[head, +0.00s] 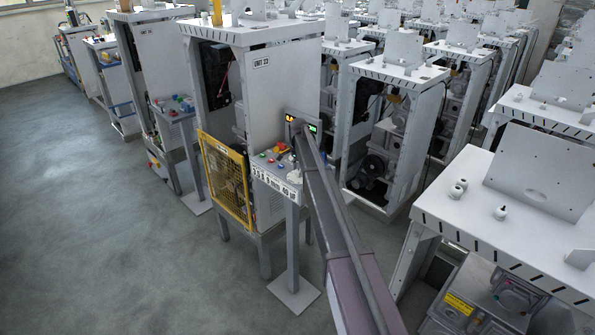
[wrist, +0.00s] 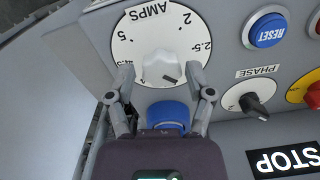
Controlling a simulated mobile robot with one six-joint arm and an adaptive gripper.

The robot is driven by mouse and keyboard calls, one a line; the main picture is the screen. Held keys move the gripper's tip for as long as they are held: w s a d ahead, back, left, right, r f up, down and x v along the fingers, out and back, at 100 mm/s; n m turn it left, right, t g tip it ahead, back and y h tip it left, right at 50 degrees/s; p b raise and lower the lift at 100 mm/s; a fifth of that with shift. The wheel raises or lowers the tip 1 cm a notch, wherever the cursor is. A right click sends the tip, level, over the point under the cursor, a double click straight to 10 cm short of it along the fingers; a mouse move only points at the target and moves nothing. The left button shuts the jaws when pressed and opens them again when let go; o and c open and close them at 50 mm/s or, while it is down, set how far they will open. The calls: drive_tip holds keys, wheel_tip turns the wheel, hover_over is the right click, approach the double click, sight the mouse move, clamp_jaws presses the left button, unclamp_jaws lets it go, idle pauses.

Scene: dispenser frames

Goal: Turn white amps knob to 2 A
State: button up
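The white amps knob (wrist: 160,66) sits in the middle of a round white dial (wrist: 127,48), which appears upside down in the wrist view. The dial carries the word AMPS and the numbers 2, 2.5, 4.5 and 5 where readable. A dark mark on the knob points to the lower right; the dial number it lines up with is hidden. My gripper (wrist: 160,74) has its fingers spread on either side of the knob, with a gap seen at each side. In the head view my arm reaches the control panel (head: 277,180), and the knob cannot be made out.
A blue button (wrist: 168,112) lies just below the dial, partly hidden by my gripper. A blue reset button (wrist: 268,30), a black phase knob (wrist: 258,105) and a red knob on yellow (wrist: 313,95) are to the right. A yellow mesh guard (head: 225,178) stands beside the panel.

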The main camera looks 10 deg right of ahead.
drive_tip(key=c, duration=0.6)
drive_tip(key=shift+a, duration=0.3)
drive_tip(key=shift+d, duration=0.2)
